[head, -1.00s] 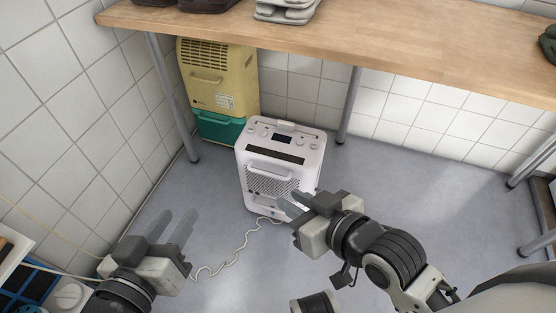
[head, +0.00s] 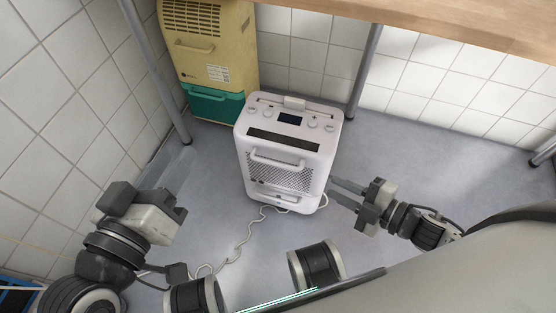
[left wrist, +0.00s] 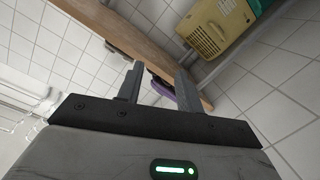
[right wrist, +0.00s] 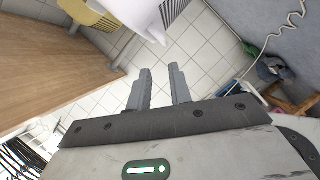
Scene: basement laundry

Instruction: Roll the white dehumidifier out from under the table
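The white dehumidifier (head: 325,165) stands upright on the grey floor, its dials and small dark display on top and a grille with bar handles facing me. The wooden table (head: 440,22) is behind and above it in the head view and does not cover it there. My right gripper (head: 334,191) is open and empty, its fingers pointing at the dehumidifier's lower right side; I cannot tell whether they touch. A white body, probably the dehumidifier, shows in the right wrist view (right wrist: 128,14). My left gripper (head: 176,166) is open and empty, left of the dehumidifier and apart from it.
A yellow unit (head: 215,48) over a green base (head: 215,104) stands behind left, beside a table leg (head: 155,75). Another leg (head: 364,75) stands just behind the dehumidifier's right side. A white cord (head: 240,240) lies on the floor in front. Floor to the right is clear.

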